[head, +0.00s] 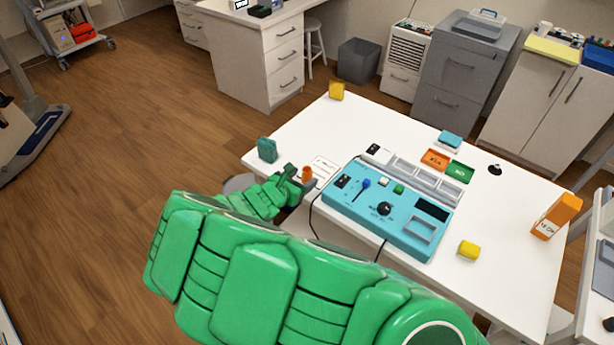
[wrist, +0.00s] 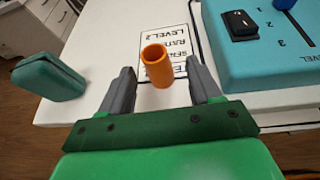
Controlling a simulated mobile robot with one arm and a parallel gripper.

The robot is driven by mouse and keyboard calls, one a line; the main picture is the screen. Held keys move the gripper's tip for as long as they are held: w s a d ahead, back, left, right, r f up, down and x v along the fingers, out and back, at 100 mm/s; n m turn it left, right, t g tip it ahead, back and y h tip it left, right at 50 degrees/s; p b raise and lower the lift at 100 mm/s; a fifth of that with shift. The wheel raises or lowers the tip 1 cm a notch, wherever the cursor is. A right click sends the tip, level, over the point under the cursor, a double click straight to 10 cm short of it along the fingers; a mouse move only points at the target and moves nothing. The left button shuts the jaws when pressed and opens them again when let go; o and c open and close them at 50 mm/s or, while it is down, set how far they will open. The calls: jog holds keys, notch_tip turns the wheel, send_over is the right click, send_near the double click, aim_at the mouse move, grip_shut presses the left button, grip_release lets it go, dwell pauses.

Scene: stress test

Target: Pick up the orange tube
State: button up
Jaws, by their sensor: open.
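The fingers are apart, and I see gaps on both sides of the tube. In the head view the orange tube (head: 306,174) shows just beyond my gripper (head: 297,185), near the table's left edge. My green arm hides part of the table's front edge in that view.
A blue control panel (head: 345,208) with switches and a knob lies right of the tube. A teal block (wrist: 48,75) stands to the left. Orange and green trays (head: 460,172), a yellow block (head: 469,249) and an orange box (head: 556,216) are farther right. Cables hang near the front edge.

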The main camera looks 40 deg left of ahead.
aim_at(309, 171)
jog(key=shift+r+x, duration=0.2)
jog(key=shift+x, duration=1.15)
jog(key=shift+r+x, duration=0.2)
jog(key=shift+x, duration=1.1)
jog(key=shift+w+a, duration=0.1)
jog(key=shift+w, duration=0.05)
jog(key=shift+c, duration=0.2)
jog(key=c, duration=1)
